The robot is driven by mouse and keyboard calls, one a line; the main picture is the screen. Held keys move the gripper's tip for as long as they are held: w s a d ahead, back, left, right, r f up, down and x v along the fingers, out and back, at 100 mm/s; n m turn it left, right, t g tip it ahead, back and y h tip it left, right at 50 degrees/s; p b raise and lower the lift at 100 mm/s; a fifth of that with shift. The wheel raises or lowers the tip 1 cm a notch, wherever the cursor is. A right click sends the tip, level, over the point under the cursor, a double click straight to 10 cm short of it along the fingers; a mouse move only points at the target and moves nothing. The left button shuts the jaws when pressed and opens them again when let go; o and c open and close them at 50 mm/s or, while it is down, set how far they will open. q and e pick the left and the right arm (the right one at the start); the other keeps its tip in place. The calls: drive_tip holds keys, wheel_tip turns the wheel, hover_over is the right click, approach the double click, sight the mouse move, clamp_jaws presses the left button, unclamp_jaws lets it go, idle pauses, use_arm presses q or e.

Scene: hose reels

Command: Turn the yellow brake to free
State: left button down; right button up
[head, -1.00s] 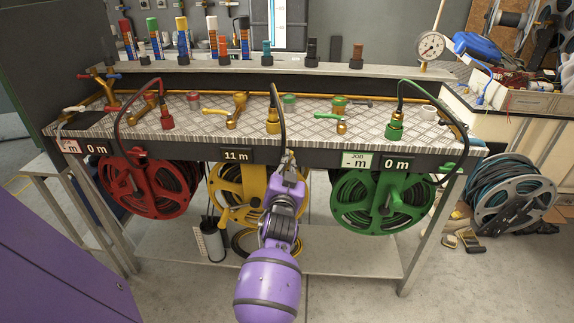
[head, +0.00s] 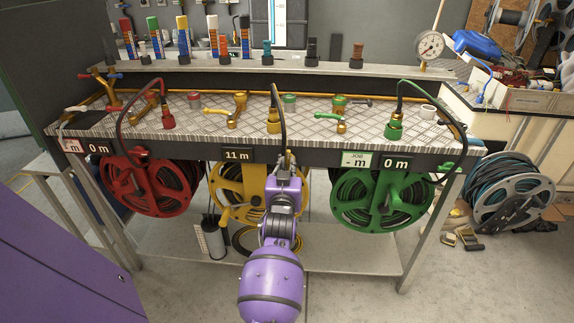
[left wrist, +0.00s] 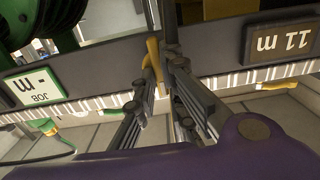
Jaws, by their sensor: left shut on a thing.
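The yellow reel (head: 232,190) hangs under the bench's front edge, in the middle, below a sign reading 11 m (head: 238,155). My left gripper (head: 288,162) is at the bench's front edge, right of that sign, and covers part of the reel. In the left wrist view, the yellow brake lever (left wrist: 153,62) stands between the fingers of my left gripper (left wrist: 158,85), which is shut on it. The lever's lower part is partly hidden by the fingers. In the head view the gripper hides the lever. My right gripper is in neither view.
A red reel (head: 150,187) hangs to the left and a green reel (head: 383,200) to the right. Valves and hose fittings stand on the patterned bench top (head: 375,125). A black hose (head: 281,105) drops over the front edge close to my left gripper.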

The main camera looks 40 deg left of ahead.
use_arm(q)
drive_tip(key=shift+w+d+r, duration=0.3)
drive_tip(key=shift+d+r, duration=0.1)
drive_tip(key=c, duration=1.6)
unclamp_jaws()
drive_tip(key=shift+w+d, duration=0.1)
drive_tip(key=shift+a, duration=0.2)
drive_tip(key=v, duration=1.2)
drive_tip(key=shift+a+f, duration=0.15)
drive_tip(key=shift+f, duration=0.1)
